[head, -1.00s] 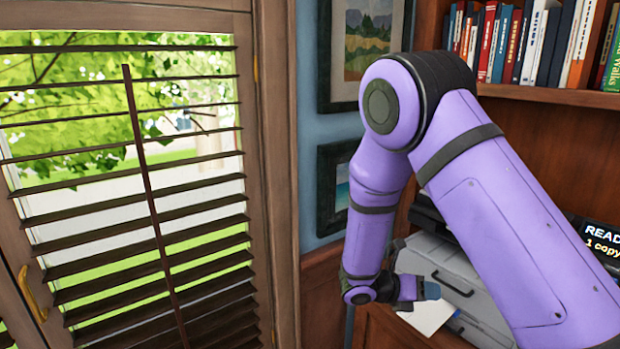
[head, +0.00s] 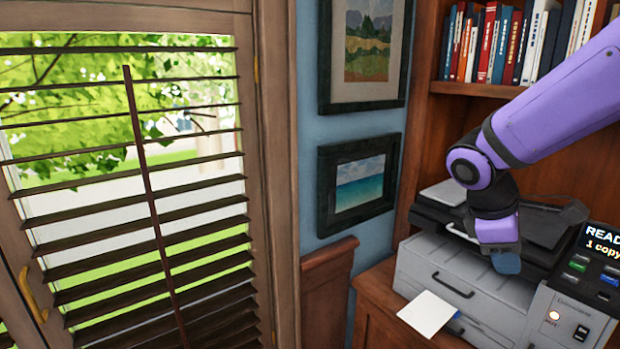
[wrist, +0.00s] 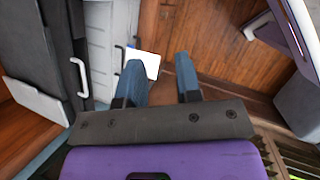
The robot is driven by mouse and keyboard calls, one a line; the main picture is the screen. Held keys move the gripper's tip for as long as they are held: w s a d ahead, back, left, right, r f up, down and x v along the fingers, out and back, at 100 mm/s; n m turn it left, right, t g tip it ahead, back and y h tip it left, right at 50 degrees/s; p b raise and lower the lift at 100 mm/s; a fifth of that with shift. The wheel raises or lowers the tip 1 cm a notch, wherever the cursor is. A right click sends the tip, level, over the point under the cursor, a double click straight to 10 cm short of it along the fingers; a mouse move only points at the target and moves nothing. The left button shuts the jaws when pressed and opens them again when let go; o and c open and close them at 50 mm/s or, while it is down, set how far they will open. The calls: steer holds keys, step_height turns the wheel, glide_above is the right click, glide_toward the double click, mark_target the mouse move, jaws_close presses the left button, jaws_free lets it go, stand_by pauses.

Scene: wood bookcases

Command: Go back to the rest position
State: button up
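My gripper (head: 506,262) hangs in front of the grey copier in the head view, its blue fingertips pointing down. In the wrist view my gripper (wrist: 160,72) has its two blue fingers spread apart with nothing between them. A white sheet of paper (head: 427,313) sticks out at the front left of the copier (head: 447,282). The paper also shows in the wrist view (wrist: 150,62), beyond the left finger and apart from it. My purple arm reaches in from the right of the head view.
The copier's display panel (head: 597,247) reads "READ", "1 copy", partly cut off. A bookshelf (head: 490,90) with books is above the copier. Two framed pictures hang on the blue wall; the lower one is a seascape (head: 358,186). A shuttered window (head: 140,190) is at left.

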steer(key=s+a+r+m+t+y, duration=0.2)
steer(key=s+r+m+t+y, duration=0.3)
steer(key=s+r+m, duration=0.4)
steer(key=shift+s+r+m+t, duration=0.25)
steer(key=shift+s+m+t, duration=0.25)
steer(key=shift+s+m, duration=1)
steer(key=shift+s+d+n, duration=0.1)
steer(key=shift+s+n, duration=0.35)
steer(key=shift+n, duration=0.05)
